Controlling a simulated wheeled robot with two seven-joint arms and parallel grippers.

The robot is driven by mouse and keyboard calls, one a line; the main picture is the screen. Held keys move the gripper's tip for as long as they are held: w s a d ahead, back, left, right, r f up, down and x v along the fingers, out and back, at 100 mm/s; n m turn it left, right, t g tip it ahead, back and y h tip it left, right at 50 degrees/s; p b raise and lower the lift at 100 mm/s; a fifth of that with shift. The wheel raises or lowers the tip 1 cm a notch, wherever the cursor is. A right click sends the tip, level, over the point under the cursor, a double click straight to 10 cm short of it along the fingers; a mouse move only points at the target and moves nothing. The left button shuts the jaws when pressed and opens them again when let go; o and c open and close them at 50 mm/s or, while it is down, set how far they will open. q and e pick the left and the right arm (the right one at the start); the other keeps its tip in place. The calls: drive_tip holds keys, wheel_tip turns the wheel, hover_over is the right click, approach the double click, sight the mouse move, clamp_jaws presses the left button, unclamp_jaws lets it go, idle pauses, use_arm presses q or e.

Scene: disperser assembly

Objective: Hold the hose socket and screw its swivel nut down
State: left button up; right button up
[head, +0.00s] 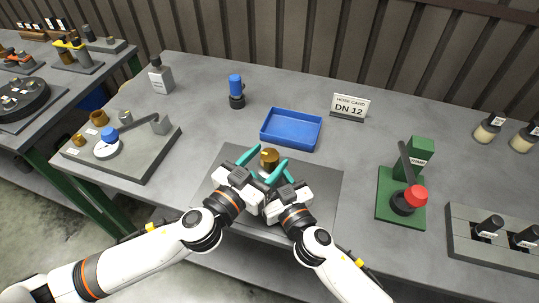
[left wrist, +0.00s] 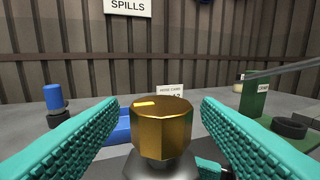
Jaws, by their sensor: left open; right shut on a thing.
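The brass swivel nut (head: 269,157) stands upright above the dark mat in the head view. In the left wrist view the faceted nut (left wrist: 162,128) fills the middle, with a bright yellow mark on its upper edge. My left gripper (head: 263,160) is open, its teal fingers on either side of the nut, with visible gaps in the left wrist view. A grey part, seemingly the hose socket (left wrist: 158,167), shows just under the nut. My right gripper (head: 274,186) is shut low beside the left one, seemingly on the socket; its fingertips and the grip are mostly hidden.
An empty blue tray (head: 291,128) lies behind the mat (head: 325,185). A hose card (head: 349,106) reading DN 12 stands behind it. A blue-capped bottle (head: 237,92) is at back left. A green press with a red knob (head: 416,196) stands right; a grey fixture plate (head: 150,165) lies left.

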use_arm(q)
drive_tip(key=shift+x, duration=0.8)
drive_tip(key=shift+c, duration=0.6)
drive_tip(key=c, duration=0.9)
